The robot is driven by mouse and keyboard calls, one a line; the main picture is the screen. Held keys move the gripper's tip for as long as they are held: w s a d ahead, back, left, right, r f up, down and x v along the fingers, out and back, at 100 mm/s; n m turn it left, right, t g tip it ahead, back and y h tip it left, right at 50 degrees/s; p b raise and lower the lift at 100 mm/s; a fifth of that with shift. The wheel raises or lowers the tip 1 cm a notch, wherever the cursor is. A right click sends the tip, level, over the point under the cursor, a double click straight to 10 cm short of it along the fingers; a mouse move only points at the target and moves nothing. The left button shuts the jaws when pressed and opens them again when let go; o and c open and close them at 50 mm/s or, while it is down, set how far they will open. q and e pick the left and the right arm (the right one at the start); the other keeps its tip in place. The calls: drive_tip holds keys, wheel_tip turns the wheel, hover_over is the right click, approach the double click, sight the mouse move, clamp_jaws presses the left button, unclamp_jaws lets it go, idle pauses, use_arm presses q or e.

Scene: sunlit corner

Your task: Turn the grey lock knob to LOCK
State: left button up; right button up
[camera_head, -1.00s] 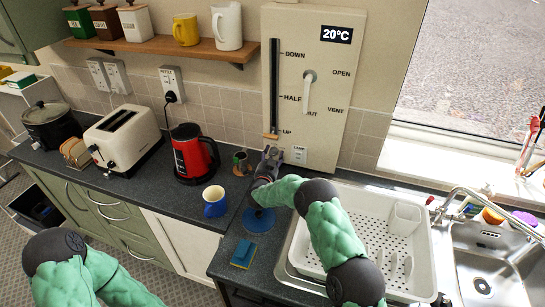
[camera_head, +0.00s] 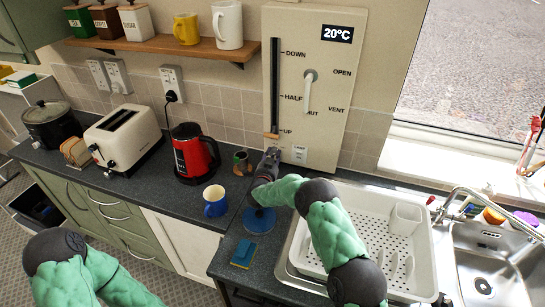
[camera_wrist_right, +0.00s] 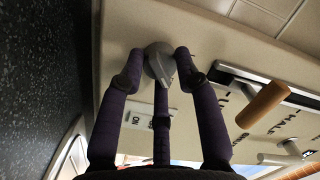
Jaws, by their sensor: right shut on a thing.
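The grey lock knob (camera_wrist_right: 157,60) sits low on the cream panel (camera_head: 350,60). In the right wrist view it is between my right gripper's purple fingers (camera_wrist_right: 160,68), which are shut on it. Its pointed end faces down and a little right in that view. In the head view my right gripper (camera_head: 271,158) is at the panel's lower left corner and hides the knob.
The panel carries a slider with a wooden handle (camera_head: 272,135) at UP, close above my gripper, and a white lever (camera_head: 308,90) hanging down. A small dark cup (camera_head: 241,162), blue mug (camera_head: 215,201), red kettle (camera_head: 192,153) and white dish rack (camera_head: 375,235) stand nearby.

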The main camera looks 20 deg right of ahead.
drive_tip(key=n, duration=0.4)
drive_tip(key=shift+d+r, duration=0.1)
drive_tip(key=shift+r, duration=0.25)
drive_tip(key=n, duration=0.2)
drive_tip(key=n+g+p, duration=0.1)
drive_tip(key=n, duration=0.1)
drive_tip(key=shift+w+r, duration=0.15)
drive_tip(key=shift+r, duration=0.05)
drive_tip(key=shift+n, duration=0.7)
drive_tip(key=shift+r, duration=0.15)
drive_tip(key=o, duration=1.1)
drive_tip(key=shift+w, duration=0.1)
drive_tip(key=shift+o, duration=0.2)
drive_tip(key=shift+s+a+f+n, duration=0.2)
drive_tip(key=shift+a+f+n, duration=0.05)
drive_tip(key=shift+f+n, duration=0.1)
drive_tip(key=v, duration=0.7)
drive_tip(key=shift+a, duration=0.15)
